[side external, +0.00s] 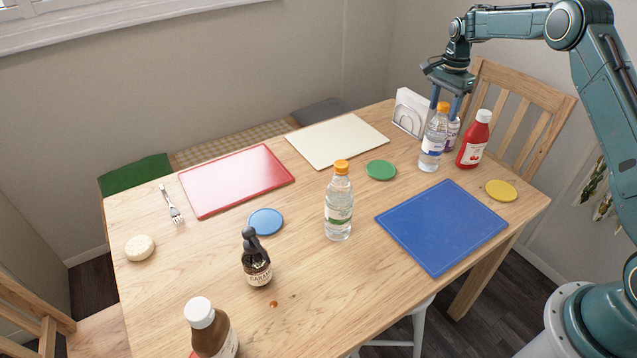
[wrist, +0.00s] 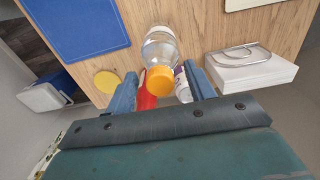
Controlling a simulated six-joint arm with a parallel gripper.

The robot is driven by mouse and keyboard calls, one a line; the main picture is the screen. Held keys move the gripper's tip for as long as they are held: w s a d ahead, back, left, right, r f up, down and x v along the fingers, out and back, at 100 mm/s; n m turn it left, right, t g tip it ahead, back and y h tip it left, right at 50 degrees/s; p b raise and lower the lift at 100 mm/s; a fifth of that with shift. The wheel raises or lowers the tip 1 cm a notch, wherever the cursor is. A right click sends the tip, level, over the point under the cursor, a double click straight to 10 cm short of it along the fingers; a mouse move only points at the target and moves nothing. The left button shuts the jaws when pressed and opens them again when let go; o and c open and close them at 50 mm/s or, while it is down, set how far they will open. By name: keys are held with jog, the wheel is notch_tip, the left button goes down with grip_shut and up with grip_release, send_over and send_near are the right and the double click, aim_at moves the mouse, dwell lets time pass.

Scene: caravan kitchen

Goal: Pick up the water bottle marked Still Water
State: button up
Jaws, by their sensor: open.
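Two clear water bottles with orange caps stand upright on the table. One, with a blue and white label (side external: 432,147), is at the right by the napkin holder; the other, with a green and white label (side external: 339,212), is near the middle. I cannot read the wording on either label. My gripper (side external: 446,104) is open and points down over the blue-label bottle, its fingers near the cap. In the wrist view that bottle (wrist: 160,47) lies between the open fingers of my gripper (wrist: 160,76), cap towards the camera. I cannot tell whether the fingers touch it.
A red ketchup bottle (side external: 473,142) and a small purple-labelled bottle (side external: 453,131) stand close beside the blue-label bottle. The napkin holder (side external: 408,121) is just left. A blue board (side external: 442,225) lies in front, with green (side external: 381,170) and yellow (side external: 501,191) coasters nearby.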

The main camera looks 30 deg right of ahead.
jog(key=shift+f, duration=0.1)
dwell(0.4)
grip_shut()
